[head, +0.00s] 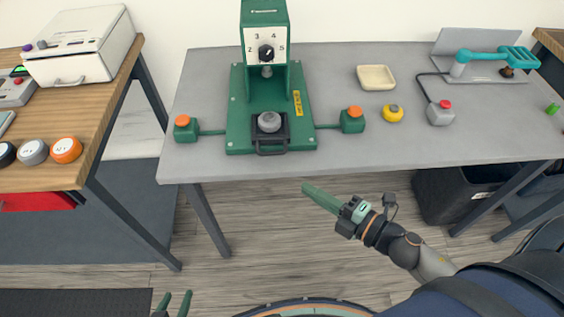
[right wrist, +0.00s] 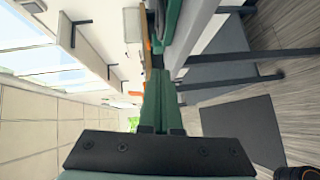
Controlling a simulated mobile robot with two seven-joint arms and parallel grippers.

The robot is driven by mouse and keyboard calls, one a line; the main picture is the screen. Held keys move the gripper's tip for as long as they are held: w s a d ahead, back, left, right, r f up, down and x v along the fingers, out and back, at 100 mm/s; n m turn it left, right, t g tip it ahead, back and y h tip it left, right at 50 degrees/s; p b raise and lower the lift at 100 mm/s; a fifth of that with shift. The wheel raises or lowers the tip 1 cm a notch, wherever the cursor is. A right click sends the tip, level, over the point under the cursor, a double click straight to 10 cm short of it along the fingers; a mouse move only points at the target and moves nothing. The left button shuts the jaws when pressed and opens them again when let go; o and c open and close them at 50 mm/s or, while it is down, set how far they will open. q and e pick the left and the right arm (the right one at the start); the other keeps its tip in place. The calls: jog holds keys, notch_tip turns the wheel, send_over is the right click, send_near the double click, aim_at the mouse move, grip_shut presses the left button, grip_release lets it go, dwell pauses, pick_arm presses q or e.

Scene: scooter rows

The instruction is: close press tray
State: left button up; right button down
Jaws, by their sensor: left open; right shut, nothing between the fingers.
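The green press (head: 282,95) stands on the grey table, with a numbered dial on its head. Its dark tray (head: 286,134) lies at the front of the green base, out in front of the column, with its handle reaching slightly past the base's front edge. A round grey piece (head: 269,121) sits on the tray. My right gripper (head: 307,188) is shut and empty, in front of the table's front edge, below and right of the tray and apart from it. Its closed fingers also show in the right wrist view (right wrist: 157,95). My left gripper (head: 176,297) is open and empty at the bottom edge, far from the press.
Green boxes with orange buttons (head: 185,128) (head: 352,119) flank the press. A cream dish (head: 376,77), a yellow button (head: 393,113) and a grey box with a red button (head: 440,112) stand to the right. A wooden bench (head: 60,165) is at left. Floor before the table is clear.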

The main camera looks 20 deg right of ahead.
aim_at(271, 132)
jog(key=shift+w+d+f+p+x, duration=0.1)
jog(key=shift+w+d+p+x, duration=0.25)
jog(key=shift+x, duration=1.5)
jog(key=shift+w+d+f+p+x, duration=0.15)
jog(key=shift+d+x, duration=0.3)
jog(key=shift+x, duration=1.4)
jog(key=shift+w+d+r+p+x, duration=0.1)
jog(key=shift+d+p+x, duration=0.25)
jog(key=shift+x, duration=1.5)
jog(key=w, duration=0.2)
jog(key=w+d, duration=0.1)
jog(key=w, duration=0.2)
jog(key=w+d, duration=0.1)
jog(key=w, duration=0.2)
jog(key=shift+w+d+b, duration=0.1)
jog(key=shift+d+b, duration=0.05)
jog(key=shift+b, duration=0.15)
